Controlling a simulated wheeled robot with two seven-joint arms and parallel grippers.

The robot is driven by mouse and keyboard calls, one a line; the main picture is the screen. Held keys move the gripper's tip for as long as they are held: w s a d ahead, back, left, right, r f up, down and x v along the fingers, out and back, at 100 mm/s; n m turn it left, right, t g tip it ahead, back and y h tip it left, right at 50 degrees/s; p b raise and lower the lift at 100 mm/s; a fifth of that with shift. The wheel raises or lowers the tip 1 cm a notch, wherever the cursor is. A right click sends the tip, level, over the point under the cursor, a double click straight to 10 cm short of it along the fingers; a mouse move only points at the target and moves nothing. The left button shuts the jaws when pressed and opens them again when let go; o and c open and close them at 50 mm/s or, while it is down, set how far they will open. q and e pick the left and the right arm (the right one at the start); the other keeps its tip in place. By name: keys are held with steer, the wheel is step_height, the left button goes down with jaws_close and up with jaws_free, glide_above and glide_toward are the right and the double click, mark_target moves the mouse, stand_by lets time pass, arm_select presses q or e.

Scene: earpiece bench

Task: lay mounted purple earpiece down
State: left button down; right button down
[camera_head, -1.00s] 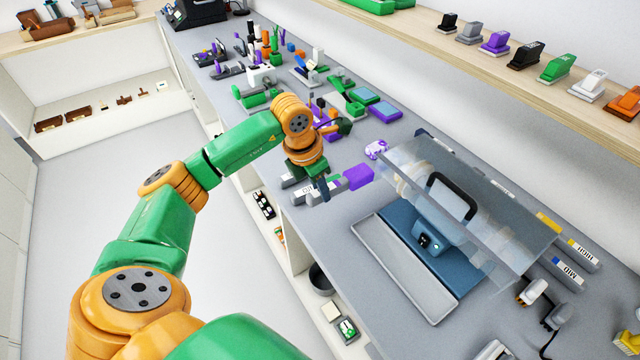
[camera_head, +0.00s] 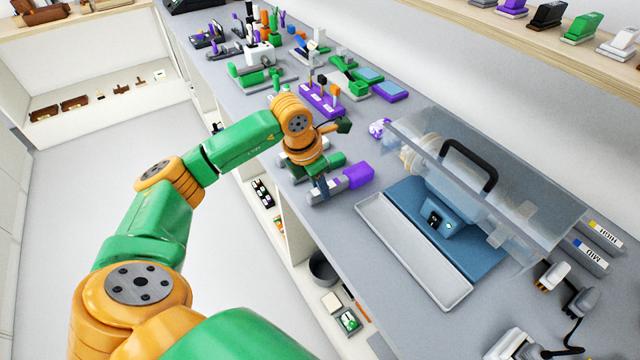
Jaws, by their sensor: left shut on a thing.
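The mounted purple earpiece (camera_head: 359,174) shows as a blocky purple end, with a grey part running back to the left into my left gripper. My left gripper (camera_head: 322,188) is shut on it, at the grey part, above the front part of the bench. The fingers and arm hide much of the grip. The piece lies nearly level, its purple end pointing right. I cannot tell whether it touches the bench. My right gripper is out of view.
A blue machine (camera_head: 440,222) under a clear cover (camera_head: 520,170) stands to the right, with a pale tray (camera_head: 415,258) in front. A mottled purple-white piece (camera_head: 379,128) lies beside it. Purple (camera_head: 322,100) and green (camera_head: 262,78) fixtures crowd the bench behind. The grey bench (camera_head: 345,225) is bare near its front edge.

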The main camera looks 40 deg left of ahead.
arm_select(q)
steer(key=shift+f+b, duration=0.4)
stand_by(0.3)
steer(key=c, duration=0.6)
jaws_free()
steer(key=b+v, duration=0.1)
steer(key=v, duration=0.6)
steer(key=shift+r, duration=0.1)
